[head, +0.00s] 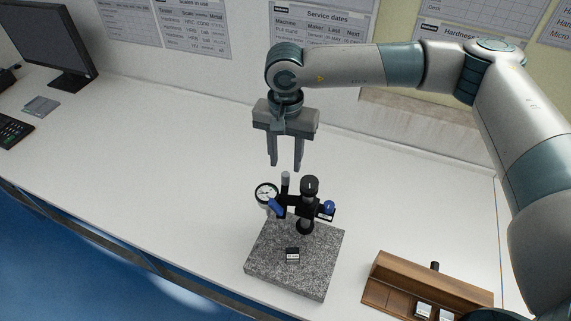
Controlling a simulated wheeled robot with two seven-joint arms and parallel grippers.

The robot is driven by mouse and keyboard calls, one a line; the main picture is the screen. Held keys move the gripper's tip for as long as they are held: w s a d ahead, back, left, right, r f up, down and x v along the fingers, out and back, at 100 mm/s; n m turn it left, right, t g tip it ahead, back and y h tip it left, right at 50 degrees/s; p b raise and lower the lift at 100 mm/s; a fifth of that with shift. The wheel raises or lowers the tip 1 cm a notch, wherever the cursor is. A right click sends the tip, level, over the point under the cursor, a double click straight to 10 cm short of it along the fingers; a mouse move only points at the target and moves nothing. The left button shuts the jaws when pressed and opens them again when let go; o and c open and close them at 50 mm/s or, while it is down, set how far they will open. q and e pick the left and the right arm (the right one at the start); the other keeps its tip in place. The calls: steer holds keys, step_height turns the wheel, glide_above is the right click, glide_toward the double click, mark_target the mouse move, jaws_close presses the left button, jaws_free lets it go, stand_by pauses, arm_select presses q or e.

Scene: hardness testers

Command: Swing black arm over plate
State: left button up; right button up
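The granite plate (285,278) lies on the white bench with a black post (305,226) standing near its back edge. The black arm (295,206) crosses the post, with a white dial gauge (266,193) at its left end and blue knobs on it. In the picture the dial lies beyond the plate's back left corner. A short grey upright pin (285,181) stands up near the dial. My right gripper (285,168) points down above the arm, its two fingers apart with nothing between them. My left gripper is not in view.
A small dark block (292,254) sits on the plate. A wooden rack (428,286) with small blocks stands at the front right. A monitor (50,40) and keypad (14,130) are at the far left. The bench left of the plate is clear.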

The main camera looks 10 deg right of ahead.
mark_target(285, 174)
steer(key=shift+f+p, duration=0.7)
steer(key=shift+f, duration=1.65)
steer(key=shift+c, duration=0.4)
jaws_close()
